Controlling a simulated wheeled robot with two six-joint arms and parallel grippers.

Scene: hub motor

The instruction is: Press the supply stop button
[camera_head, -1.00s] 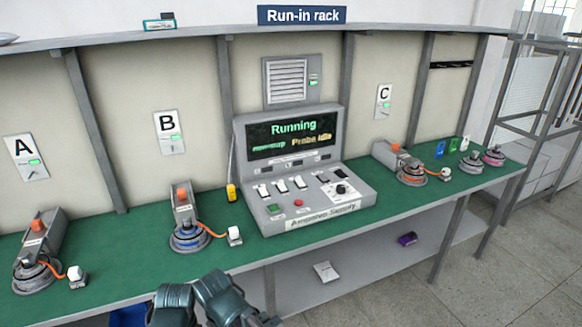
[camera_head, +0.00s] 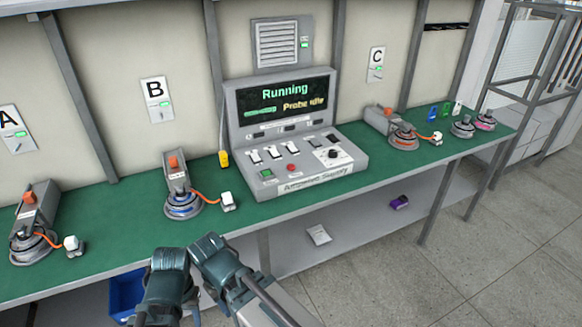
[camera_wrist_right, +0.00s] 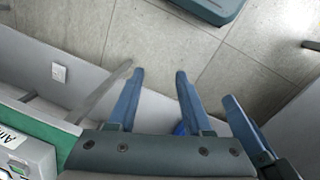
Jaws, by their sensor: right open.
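The grey supply console (camera_head: 300,128) stands on the green bench, its screen reading "Running" and "Probe idle". A red button (camera_head: 291,167), apparently the stop button, is on its sloped front, right of a green button (camera_head: 266,173). Nothing touches either. Both my arms end near the bench's front edge at the bottom of the head view, left of the console; their fingertips are hidden there. In the right wrist view my right gripper (camera_wrist_right: 160,72) is open and empty; the console's corner (camera_wrist_right: 22,155) shows at lower left. A blue finger at right seems to be my left gripper's.
The green bench (camera_head: 110,225) carries motor stations A, B (camera_head: 182,195) and C (camera_head: 400,135). A yellow item (camera_head: 223,159) stands just left of the console. A lower shelf (camera_head: 350,220) holds a white box and a purple item. Bench space before the console is narrow.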

